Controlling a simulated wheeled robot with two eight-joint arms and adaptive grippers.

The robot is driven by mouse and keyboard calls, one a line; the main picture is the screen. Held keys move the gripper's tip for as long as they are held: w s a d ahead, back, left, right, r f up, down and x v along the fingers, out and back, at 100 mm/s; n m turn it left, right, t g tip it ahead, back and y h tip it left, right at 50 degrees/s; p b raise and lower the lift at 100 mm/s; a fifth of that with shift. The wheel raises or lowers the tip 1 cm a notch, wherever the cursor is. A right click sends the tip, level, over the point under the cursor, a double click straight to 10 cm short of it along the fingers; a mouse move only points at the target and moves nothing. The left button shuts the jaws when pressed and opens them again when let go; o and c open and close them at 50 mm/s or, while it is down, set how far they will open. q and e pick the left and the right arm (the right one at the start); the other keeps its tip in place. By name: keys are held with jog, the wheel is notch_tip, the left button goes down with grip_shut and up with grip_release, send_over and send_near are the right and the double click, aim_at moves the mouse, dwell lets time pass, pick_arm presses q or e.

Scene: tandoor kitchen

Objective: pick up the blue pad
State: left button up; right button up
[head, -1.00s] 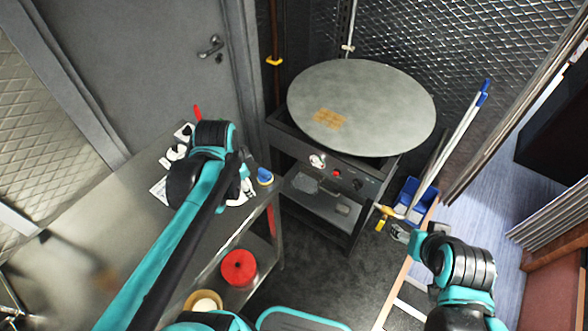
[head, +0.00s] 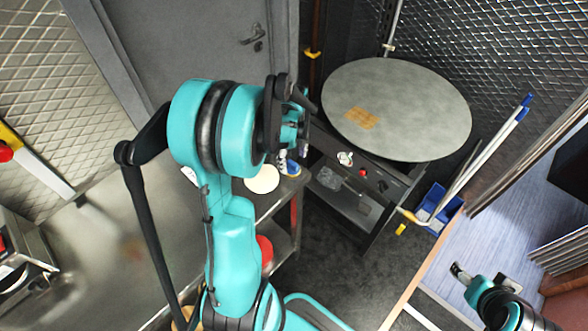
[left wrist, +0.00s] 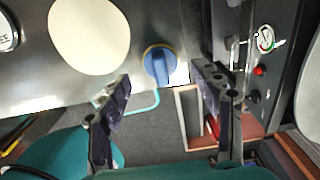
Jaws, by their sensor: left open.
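The blue pad (left wrist: 159,66) is a round blue piece with a lighter rim and a raised ridge, at the edge of the steel counter. In the head view, a bit of the pad (head: 294,168) shows just below my left gripper (head: 296,138). In the left wrist view, my left gripper (left wrist: 161,77) is open, one finger on each side of the pad. I see no contact with the pad. My right gripper (head: 461,273) is at the lower right of the head view, away from the counter; its jaws are too small to read.
A white disc (head: 262,180) lies on the steel counter (head: 105,250), left of the pad. A red object (head: 264,252) is on the shelf below. A stand with a large round grey plate (head: 410,110) is to the right. A blue dustpan (head: 436,203) is on the floor.

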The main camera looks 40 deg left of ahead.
aim_at(293, 162)
pick_arm(q)
notch_tip(293, 162, down, 3)
jog(key=shift+w+a+f+b, duration=0.1)
jog(key=shift+a+b, duration=0.05)
jog(key=shift+b, duration=0.15)
jog(key=shift+c, duration=0.6)
jog(key=c, duration=1.2)
jog(key=shift+r, duration=0.2)
jog(key=shift+r+p, duration=0.3)
jog(key=shift+r, duration=0.3)
notch_tip(293, 162, up, 3)
jog(key=shift+r+p, duration=0.1)
jog(key=shift+p, duration=0.45)
jog(key=d+r, duration=0.2)
jog(key=d, duration=0.2)
jog(key=w+d+r+p, duration=0.1)
jog(key=d+r, duration=0.1)
jog(key=d, duration=0.1)
jog(key=d+r+p, duration=0.1)
jog(key=d+r, duration=0.1)
jog(key=d, duration=0.2)
jog(key=shift+w+d+r, duration=0.25)
jog(key=shift+w+d, duration=0.1)
jog(key=shift+w, duration=0.05)
